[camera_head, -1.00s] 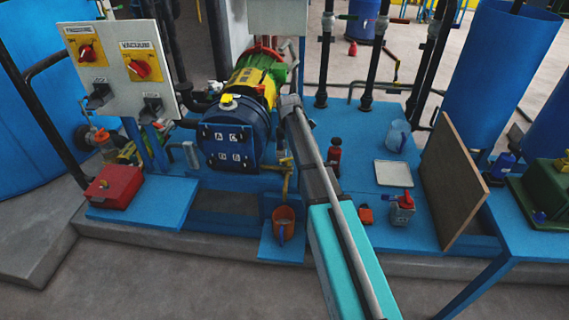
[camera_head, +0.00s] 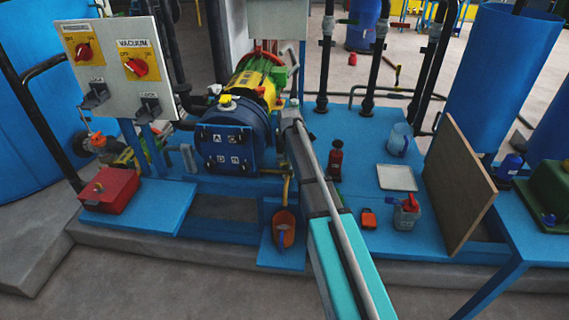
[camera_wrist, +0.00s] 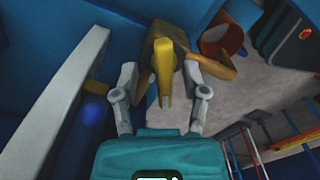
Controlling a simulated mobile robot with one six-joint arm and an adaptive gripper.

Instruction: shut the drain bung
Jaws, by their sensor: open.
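The drain bung appears as a brass fitting with a yellow handle (camera_wrist: 164,75) in the wrist view. The handle points toward my wrist. My gripper (camera_wrist: 161,80) is open, with one finger on each side of the handle. I cannot tell whether either finger touches it. In the head view, the brass drain pipe (camera_head: 286,190) shows below the blue vessel (camera_head: 226,146), beside my arm. My arm hides the handle and fingertips there.
An orange bucket (camera_head: 284,227) stands below the drain pipe and also shows in the wrist view (camera_wrist: 222,38). A red box (camera_head: 110,190) sits at left. A tan board (camera_head: 458,185) stands upright at right.

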